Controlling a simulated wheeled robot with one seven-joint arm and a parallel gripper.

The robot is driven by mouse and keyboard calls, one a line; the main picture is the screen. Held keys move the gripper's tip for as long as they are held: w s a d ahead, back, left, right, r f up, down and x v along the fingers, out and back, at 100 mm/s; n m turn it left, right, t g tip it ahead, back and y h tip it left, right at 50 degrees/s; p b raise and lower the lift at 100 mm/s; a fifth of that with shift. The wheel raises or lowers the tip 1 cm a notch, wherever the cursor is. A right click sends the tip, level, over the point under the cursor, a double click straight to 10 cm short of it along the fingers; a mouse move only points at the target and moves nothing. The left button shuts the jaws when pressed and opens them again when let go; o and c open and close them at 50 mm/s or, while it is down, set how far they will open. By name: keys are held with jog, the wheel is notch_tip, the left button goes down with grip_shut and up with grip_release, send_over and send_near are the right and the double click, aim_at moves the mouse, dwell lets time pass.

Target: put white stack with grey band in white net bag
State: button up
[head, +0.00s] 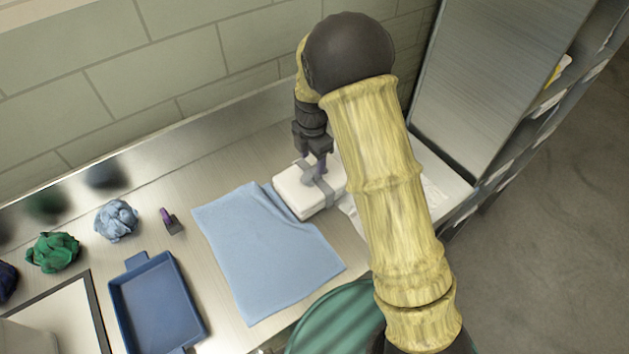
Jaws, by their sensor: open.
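The white stack with grey band (298,194) lies on the steel counter, at the right edge of a blue cloth. My gripper (317,168) points down right at the stack's top, by the grey band (327,191). It is open; whether its fingers touch the stack I cannot tell. My arm hides the stack's right side. A pale, thin, whitish item (432,197) shows in part on the counter right of my arm; I cannot tell whether it is the white net bag.
The blue cloth (262,255) lies flat. A blue tray (158,305), a purple-and-dark item (171,221), a light blue crumpled cloth (116,220) and a green one (53,252) are to the left. A tiled wall backs the counter; a metal cabinet (490,80) stands right.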

aim_at(314, 168)
jog(key=shift+s+r, duration=0.1)
jog(key=shift+d, duration=0.1)
jog(key=shift+f+p, duration=0.4)
jog(key=shift+f, duration=0.15)
jog(key=shift+w+d+f+p, duration=0.15)
jog(key=shift+f+p, duration=0.55)
jog(key=shift+f, duration=1.4)
jog(key=shift+c, duration=0.4)
grip_shut()
jog(key=shift+w+r, duration=0.1)
